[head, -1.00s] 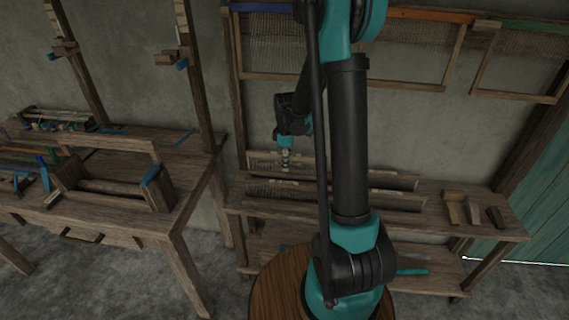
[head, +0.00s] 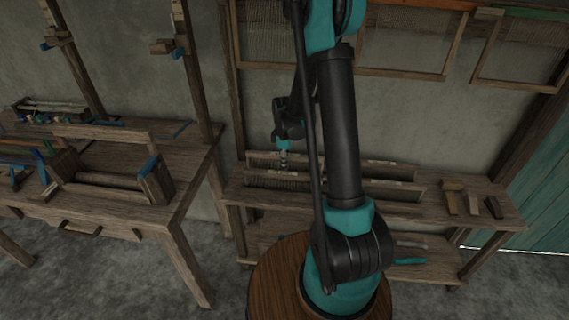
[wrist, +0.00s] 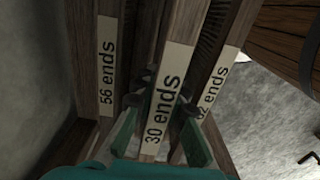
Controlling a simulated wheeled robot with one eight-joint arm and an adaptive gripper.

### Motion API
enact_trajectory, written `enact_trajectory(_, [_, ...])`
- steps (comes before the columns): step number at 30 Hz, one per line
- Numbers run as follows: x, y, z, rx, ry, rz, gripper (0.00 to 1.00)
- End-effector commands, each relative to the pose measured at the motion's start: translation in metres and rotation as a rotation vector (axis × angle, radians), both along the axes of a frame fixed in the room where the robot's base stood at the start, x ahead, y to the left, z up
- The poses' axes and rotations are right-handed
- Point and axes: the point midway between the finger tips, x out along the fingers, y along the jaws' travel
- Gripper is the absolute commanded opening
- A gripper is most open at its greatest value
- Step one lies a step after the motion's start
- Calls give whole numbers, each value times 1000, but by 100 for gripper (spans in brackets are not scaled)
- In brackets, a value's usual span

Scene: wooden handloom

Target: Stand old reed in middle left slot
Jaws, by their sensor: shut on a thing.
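In the wrist view a wooden reed labelled "30 ends" (wrist: 164,95) stands between my fingers. My gripper (wrist: 163,103) is shut on it near its label. A reed labelled "56 ends" (wrist: 107,65) stands to its left, and another, its label partly hidden by a finger (wrist: 216,82), stands to its right, both close beside it. In the head view my gripper (head: 284,164) is low at the left part of the shelf, among the long reeds. The front reed (head: 335,187) and the back reed (head: 390,170) show there. The slot under the held reed is hidden.
The wooden shelf bench (head: 290,207) carries small wooden blocks (head: 470,203) at its right end. Wall-hung reed frames (head: 405,42) are above. The loom (head: 150,185) stands left, with a gap between it and the shelf.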

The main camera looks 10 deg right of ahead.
Motion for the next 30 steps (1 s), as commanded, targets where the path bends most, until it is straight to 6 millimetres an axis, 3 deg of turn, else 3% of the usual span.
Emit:
enact_trajectory(21, [0, 0, -38, 0, 0, 0, 0])
enact_trajectory(30, [0, 0, -41, 0, 0, 0, 0])
